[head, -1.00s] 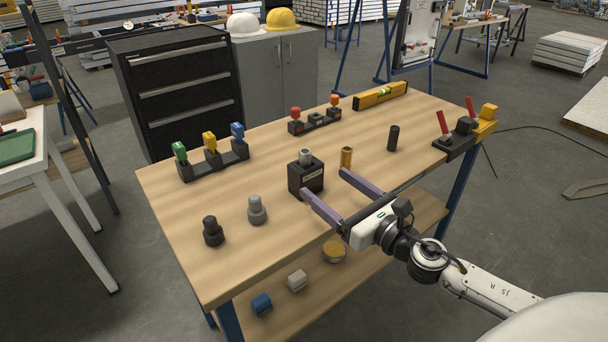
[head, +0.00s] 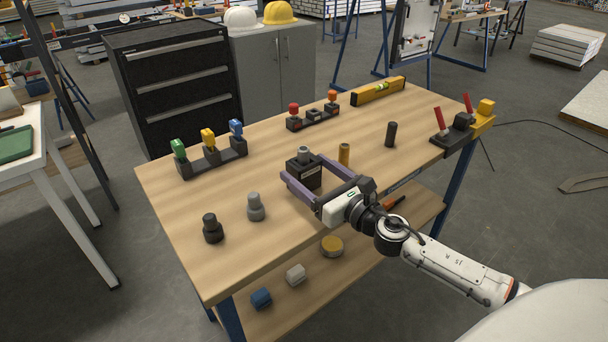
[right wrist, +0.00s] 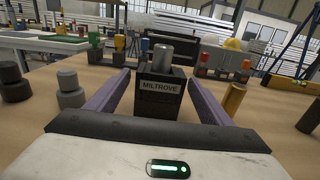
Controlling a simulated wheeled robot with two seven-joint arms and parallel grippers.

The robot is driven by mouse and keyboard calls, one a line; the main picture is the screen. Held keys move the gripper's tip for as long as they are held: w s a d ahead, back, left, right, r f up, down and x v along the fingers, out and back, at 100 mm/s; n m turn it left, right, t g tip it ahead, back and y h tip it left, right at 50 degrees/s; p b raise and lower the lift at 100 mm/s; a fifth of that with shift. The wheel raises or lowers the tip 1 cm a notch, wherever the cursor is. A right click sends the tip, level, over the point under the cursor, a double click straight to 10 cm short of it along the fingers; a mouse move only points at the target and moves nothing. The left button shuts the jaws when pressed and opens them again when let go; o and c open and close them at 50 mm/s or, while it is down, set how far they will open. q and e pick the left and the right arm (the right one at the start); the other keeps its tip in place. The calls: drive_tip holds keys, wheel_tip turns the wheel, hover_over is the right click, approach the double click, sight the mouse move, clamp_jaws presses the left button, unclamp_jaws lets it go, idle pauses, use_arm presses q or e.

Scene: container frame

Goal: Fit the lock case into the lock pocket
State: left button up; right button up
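A black box labelled "MILTROVE" (head: 306,177) with a silver cylinder on top stands upright on the wooden workbench. It looks like the lock case, though I cannot be sure. My right gripper (head: 303,165) is open, with its two long purple fingers on either side of the box. The right wrist view shows the box (right wrist: 160,92) between the fingers, with gaps on both sides. I cannot identify the lock pocket; a white upright panel with fittings (head: 416,30) stands in the background. My left gripper is not in view.
On the workbench (head: 240,275), a brass cylinder (head: 344,154) stands right of the gripper, with a black cylinder (head: 391,134) beyond. Grey (head: 255,207) and black (head: 212,228) stepped pieces stand left. Racks with coloured parts (head: 212,158) and a yellow level (head: 378,91) lie toward the back.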

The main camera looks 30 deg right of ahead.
drive_tip(key=c, duration=1.1)
drive_tip(key=shift+r, duration=0.15)
drive_tip(key=shift+c, duration=1.1)
